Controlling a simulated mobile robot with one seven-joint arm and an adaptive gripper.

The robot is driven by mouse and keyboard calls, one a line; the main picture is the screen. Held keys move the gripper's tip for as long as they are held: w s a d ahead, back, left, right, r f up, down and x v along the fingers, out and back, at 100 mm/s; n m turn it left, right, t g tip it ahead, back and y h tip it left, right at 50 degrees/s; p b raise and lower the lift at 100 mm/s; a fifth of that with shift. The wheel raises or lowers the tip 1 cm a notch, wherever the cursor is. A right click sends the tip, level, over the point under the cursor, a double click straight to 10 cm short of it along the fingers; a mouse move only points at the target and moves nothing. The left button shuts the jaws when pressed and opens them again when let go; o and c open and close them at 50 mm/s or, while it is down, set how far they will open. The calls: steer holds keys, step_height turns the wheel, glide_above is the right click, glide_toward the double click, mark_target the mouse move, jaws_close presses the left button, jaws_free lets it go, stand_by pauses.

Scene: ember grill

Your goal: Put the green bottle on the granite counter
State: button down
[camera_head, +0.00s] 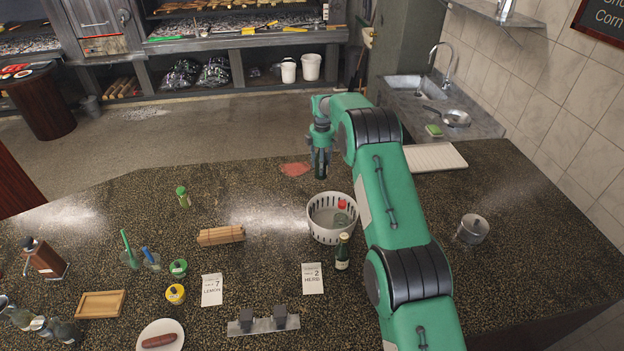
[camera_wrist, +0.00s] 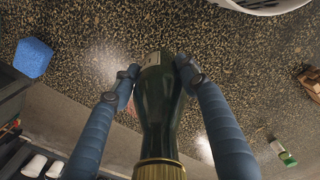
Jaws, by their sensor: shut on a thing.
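My gripper (camera_head: 320,150) is shut on a dark green bottle (camera_head: 320,171), near the far edge of the granite counter (camera_head: 250,195). In the wrist view, the bottle (camera_wrist: 162,105) sits between the two fingers (camera_wrist: 158,75), its gold neck toward the camera and a pale label partly showing at the far end. The speckled counter (camera_wrist: 85,35) lies beyond it. I cannot tell whether the bottle's base touches the counter. Another dark bottle (camera_head: 342,253) with a pale label stands upright in front of the white basket (camera_head: 331,236).
The basket holds a clear red-capped bottle (camera_head: 341,213). A pinkish patch (camera_head: 296,169) lies left of my gripper. A wooden block (camera_head: 221,235), a small green-capped bottle (camera_head: 183,197) and a metal pot (camera_head: 472,229) stand on the counter. A blue sponge (camera_wrist: 33,57) shows in the wrist view.

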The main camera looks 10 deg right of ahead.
steer(key=shift+f, duration=2.35)
steer(key=shift+f+p, duration=0.5)
steer(key=shift+f, duration=1.35)
steer(key=shift+f, duration=0.2)
steer(key=c, duration=1)
jaws_free()
steer(key=shift+o, duration=0.3)
steer(key=shift+r, duration=0.1)
step_height(320, 180, up, 12)
steer(key=b, duration=0.1)
steer(key=shift+r, duration=0.15)
